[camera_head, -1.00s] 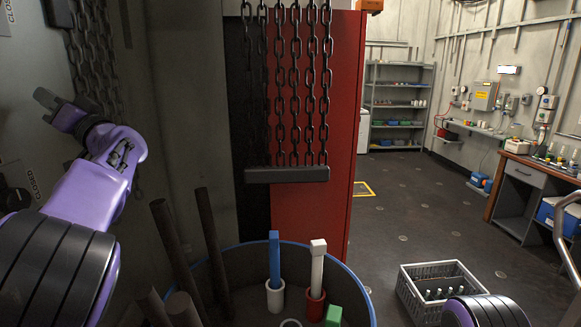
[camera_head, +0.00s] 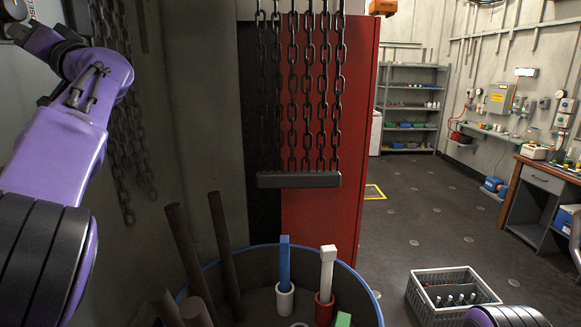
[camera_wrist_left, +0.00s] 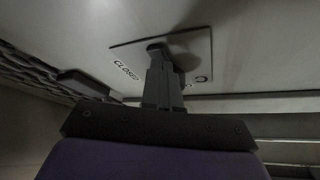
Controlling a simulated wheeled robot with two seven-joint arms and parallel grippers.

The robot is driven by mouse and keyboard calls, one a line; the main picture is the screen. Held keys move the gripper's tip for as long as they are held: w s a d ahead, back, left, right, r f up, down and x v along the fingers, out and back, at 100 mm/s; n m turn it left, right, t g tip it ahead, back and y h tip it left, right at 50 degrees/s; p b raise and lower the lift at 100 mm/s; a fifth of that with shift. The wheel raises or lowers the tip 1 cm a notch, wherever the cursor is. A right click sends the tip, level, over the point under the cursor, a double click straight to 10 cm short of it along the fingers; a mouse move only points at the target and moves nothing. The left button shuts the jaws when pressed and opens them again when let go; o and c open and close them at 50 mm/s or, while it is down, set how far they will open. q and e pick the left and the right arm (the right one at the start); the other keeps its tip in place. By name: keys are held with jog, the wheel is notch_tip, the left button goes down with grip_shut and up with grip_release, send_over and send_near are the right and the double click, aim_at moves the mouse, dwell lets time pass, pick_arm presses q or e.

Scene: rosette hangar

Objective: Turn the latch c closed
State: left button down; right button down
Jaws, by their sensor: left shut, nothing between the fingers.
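In the left wrist view, a pale plate (camera_wrist_left: 133,50) on a light panel carries the printed word CLOSED and a small dark mark at its lower right, too small to read surely. A dark latch handle (camera_wrist_left: 157,47) sits on the plate. My left gripper (camera_wrist_left: 163,62) is shut and empty, its tips close to the handle; I cannot tell whether they touch. The fingers hide part of the plate. In the head view my left gripper (camera_head: 14,18) is at the top left corner, by the panel's edge, partly cut off. My right gripper is out of view.
Chains with a dark bar (camera_head: 298,180) hang before a red panel (camera_head: 330,225). Below stands a blue-rimmed round bin (camera_head: 355,275) holding rods and sticks. A grey crate (camera_head: 452,305) is on the floor at right. Shelves (camera_head: 412,105) and a workbench (camera_head: 540,190) stand farther back.

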pick_arm(q)
jog(key=shift+w, duration=0.1)
dwell(0.7)
jog(key=shift+s+r, duration=0.2)
jog(key=shift+s, duration=0.35)
jog(key=shift+s+r, duration=0.2)
jog(key=shift+s, duration=0.3)
jog(key=shift+s+r, duration=0.15)
